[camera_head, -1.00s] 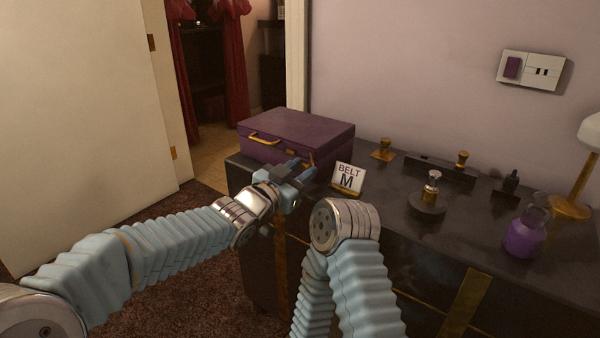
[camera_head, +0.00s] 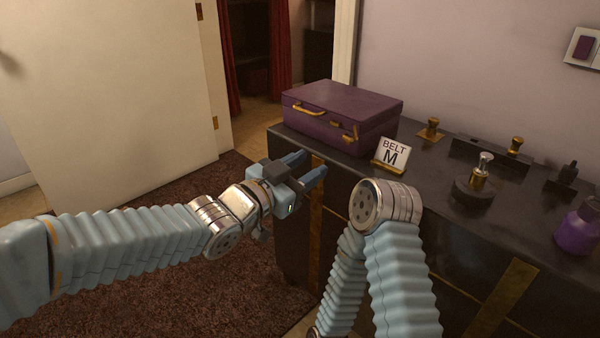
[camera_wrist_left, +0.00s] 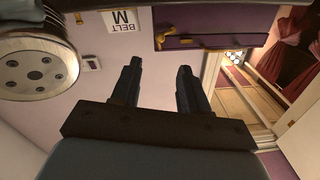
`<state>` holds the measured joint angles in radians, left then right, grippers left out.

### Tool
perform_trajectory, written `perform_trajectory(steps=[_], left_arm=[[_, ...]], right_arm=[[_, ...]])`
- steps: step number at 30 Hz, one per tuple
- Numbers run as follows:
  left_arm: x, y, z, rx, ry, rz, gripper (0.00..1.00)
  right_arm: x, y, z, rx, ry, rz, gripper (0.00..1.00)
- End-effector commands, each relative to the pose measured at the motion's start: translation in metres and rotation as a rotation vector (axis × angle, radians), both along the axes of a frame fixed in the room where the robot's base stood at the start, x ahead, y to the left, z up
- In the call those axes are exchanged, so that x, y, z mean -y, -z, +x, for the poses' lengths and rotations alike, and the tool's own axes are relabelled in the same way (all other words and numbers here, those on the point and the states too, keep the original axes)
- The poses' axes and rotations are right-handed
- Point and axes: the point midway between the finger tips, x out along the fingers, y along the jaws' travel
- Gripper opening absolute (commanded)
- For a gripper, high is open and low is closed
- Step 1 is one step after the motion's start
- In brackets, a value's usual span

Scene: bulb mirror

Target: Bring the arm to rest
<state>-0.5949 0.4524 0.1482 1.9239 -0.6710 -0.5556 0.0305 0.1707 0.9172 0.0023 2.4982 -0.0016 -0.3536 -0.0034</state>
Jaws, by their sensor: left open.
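My left gripper (camera_head: 308,168) is open and empty, in front of the dresser's left end and below its top edge. In the left wrist view its two dark fingers (camera_wrist_left: 158,85) stand apart with nothing between them. My right arm rises at the lower middle of the head view, with a round metal joint at its top; its gripper is not seen.
A pale door (camera_head: 110,90) stands at left. The brown carpet (camera_head: 150,270) is clear.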

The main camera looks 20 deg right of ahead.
Motion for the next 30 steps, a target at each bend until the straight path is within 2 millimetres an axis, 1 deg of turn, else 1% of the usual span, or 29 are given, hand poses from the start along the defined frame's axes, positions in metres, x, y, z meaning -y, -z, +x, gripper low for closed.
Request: perform_trajectory(steps=[1,3,6,18,20,21,23,26,27,29,30], left_arm=[[-0.006,0.000,-0.002,-0.001,-0.001,-0.001,0.44],[-0.011,-0.001,-0.005,0.001,0.000,-0.002,0.44],[-0.014,0.000,-0.007,0.000,0.001,0.000,0.44],[-0.014,0.000,-0.007,0.000,0.001,0.000,0.44],[-0.016,0.002,-0.006,-0.006,-0.003,0.002,0.44],[-0.018,0.007,-0.002,-0.020,-0.011,0.007,0.44],[-0.025,0.021,0.006,-0.059,-0.034,0.020,0.44],[-0.048,0.068,0.028,-0.185,-0.107,0.063,0.44],[-0.062,0.094,0.037,-0.255,-0.146,0.083,0.44],[-0.087,0.137,0.048,-0.375,-0.214,0.116,0.44],[-0.106,0.168,0.052,-0.460,-0.261,0.138,0.44]], right_arm=[[0.000,0.000,0.000,0.000,0.000,0.000,0.43],[0.000,0.001,0.000,0.000,0.000,0.000,0.43],[0.000,0.001,0.000,0.000,0.000,0.000,0.43],[0.000,0.001,0.000,0.000,0.000,0.000,0.43],[0.000,0.000,0.000,0.000,0.000,0.000,0.43],[0.000,-0.001,0.000,0.000,0.000,0.000,0.43],[0.000,-0.004,0.000,-0.001,0.000,0.001,0.43],[-0.001,-0.012,-0.001,-0.001,-0.003,0.001,0.43],[-0.002,-0.015,-0.001,-0.001,-0.003,0.002,0.43],[-0.002,-0.022,-0.001,-0.001,-0.004,0.003,0.43],[-0.003,-0.026,-0.001,-0.002,-0.005,0.003,0.43]])
